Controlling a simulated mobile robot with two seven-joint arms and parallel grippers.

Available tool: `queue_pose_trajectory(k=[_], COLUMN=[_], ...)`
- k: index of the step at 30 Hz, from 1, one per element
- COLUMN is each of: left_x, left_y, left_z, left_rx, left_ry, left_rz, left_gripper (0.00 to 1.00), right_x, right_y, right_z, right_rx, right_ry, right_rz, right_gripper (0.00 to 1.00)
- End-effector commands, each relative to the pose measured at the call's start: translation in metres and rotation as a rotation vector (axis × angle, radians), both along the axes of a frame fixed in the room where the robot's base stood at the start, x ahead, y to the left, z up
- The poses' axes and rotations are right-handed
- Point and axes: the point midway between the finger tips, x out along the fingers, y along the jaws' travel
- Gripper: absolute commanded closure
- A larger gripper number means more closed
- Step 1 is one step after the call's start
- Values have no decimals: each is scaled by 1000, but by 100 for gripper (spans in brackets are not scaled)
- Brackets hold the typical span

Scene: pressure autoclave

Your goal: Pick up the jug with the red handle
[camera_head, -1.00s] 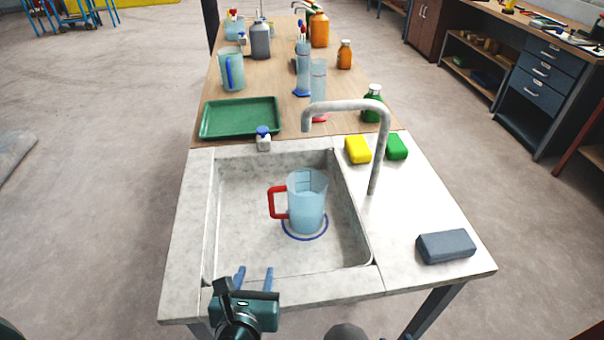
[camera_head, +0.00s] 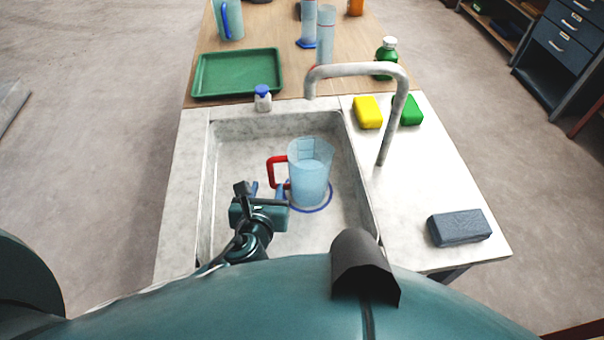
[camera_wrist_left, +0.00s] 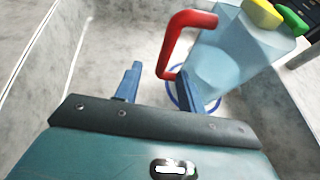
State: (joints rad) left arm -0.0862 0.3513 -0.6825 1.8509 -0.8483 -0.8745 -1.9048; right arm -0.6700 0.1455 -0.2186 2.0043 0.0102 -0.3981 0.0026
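The clear bluish jug (camera_head: 310,175) stands upright in the sink, on a blue ring (camera_head: 318,209) marked on the basin floor. Its red handle (camera_head: 275,172) points left. My left gripper (camera_head: 265,188) is low in the basin, just left of the jug. In the left wrist view, its two blue fingers (camera_wrist_left: 156,82) are spread apart with nothing between them. The red handle (camera_wrist_left: 178,38) is just beyond the fingers, close to the right fingertip; I cannot tell whether they touch. The jug also shows in the left wrist view (camera_wrist_left: 225,55). My right gripper is not in view.
A grey faucet (camera_head: 397,110) arches over the sink's back right. Yellow (camera_head: 368,112) and green (camera_head: 408,110) sponges and a grey block (camera_head: 459,227) lie on the right counter. A small white bottle (camera_head: 263,98) and green tray (camera_head: 237,74) are behind the sink.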

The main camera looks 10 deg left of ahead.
Motion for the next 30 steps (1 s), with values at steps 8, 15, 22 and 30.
queue_pose_trajectory(k=[8,15,22,30], left_x=[35,49,49,48], left_y=[-1,0,0,0], left_z=[-12,-18,-18,-18], left_rx=[-1,0,-1,0], left_ry=[0,1,1,1], left_rz=[3,0,-1,-1], left_gripper=[60,60,66,88], right_x=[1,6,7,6], right_y=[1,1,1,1], right_z=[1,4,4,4], right_rx=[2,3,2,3], right_ry=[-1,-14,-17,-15], right_rz=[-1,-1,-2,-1], right_gripper=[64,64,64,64])
